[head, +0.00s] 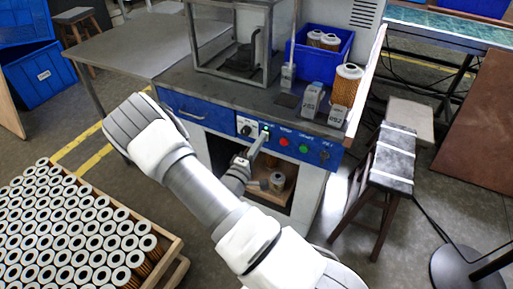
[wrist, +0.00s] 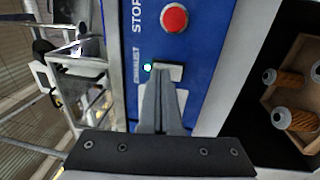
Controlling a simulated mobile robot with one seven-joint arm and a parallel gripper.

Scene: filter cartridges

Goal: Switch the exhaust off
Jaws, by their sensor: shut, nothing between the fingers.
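The exhaust switch (wrist: 175,71) is a small pale rocker on the blue control panel (wrist: 205,70). The label EXHAUST stands beside it in the wrist view. A small lamp (wrist: 147,67) next to the switch glows bright; in the head view a greenish light (head: 265,127) shows there. My gripper (wrist: 160,72) is shut and empty. Its fingertips are at the switch and cover part of it; I cannot tell whether they touch it. In the head view my gripper (head: 260,138) is in front of the panel, left of the red button (head: 283,142).
A red STOP button (wrist: 174,18) is close to the switch. A black knob (head: 246,130) is left of my gripper. Filter cartridges (wrist: 294,119) stand in the open bay below. A blue bin (head: 318,65) and a large cartridge (head: 346,86) stand on the bench.

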